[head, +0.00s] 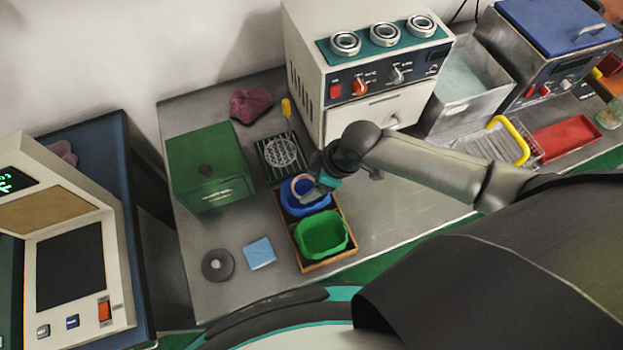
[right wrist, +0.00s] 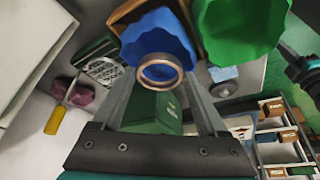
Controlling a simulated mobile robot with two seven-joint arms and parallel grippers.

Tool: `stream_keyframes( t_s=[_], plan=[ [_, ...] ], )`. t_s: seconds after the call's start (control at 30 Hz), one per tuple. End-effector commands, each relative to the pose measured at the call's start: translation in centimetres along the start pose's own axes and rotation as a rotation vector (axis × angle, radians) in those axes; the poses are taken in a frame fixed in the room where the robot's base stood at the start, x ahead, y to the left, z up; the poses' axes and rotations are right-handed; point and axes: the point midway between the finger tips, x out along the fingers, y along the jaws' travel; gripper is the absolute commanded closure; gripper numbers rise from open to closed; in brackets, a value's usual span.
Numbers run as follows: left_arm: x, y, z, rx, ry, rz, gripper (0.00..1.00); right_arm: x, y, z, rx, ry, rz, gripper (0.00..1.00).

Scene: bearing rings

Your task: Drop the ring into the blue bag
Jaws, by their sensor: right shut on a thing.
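The metal ring (head: 296,183) is held at the tip of my right gripper (head: 313,188), at the opening of the blue bag (head: 306,208). In the right wrist view the ring (right wrist: 160,86) sits between the two fingertips, with its hole facing the camera. The blue bag (right wrist: 155,38) shows behind the ring there. I cannot tell the exact height of the ring over the bag. The bag's inside is partly hidden by the ring and gripper.
A green bag (head: 322,236) stands beside the blue one in a wooden tray (head: 354,243). A green box (head: 208,165), a drain grate (head: 281,154), a blue pad (head: 260,252) and a dark disc (head: 218,265) lie around. A machine with rings on top (head: 366,75) stands behind.

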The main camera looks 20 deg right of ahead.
Motion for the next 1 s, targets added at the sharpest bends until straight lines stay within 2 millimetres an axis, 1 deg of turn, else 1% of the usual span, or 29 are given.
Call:
stream_keyframes(
  t_s=[0.17,1.0],
  plan=[
    [-0.44,0.02,-0.04,0.000,0.000,0.000,1.00,-0.08,0.02,-0.08,0.000,0.001,0.001,0.86],
    [-0.26,0.04,-0.05,0.000,0.001,0.001,1.00,0.41,0.00,0.11,0.000,0.002,0.000,0.86]
  ],
)
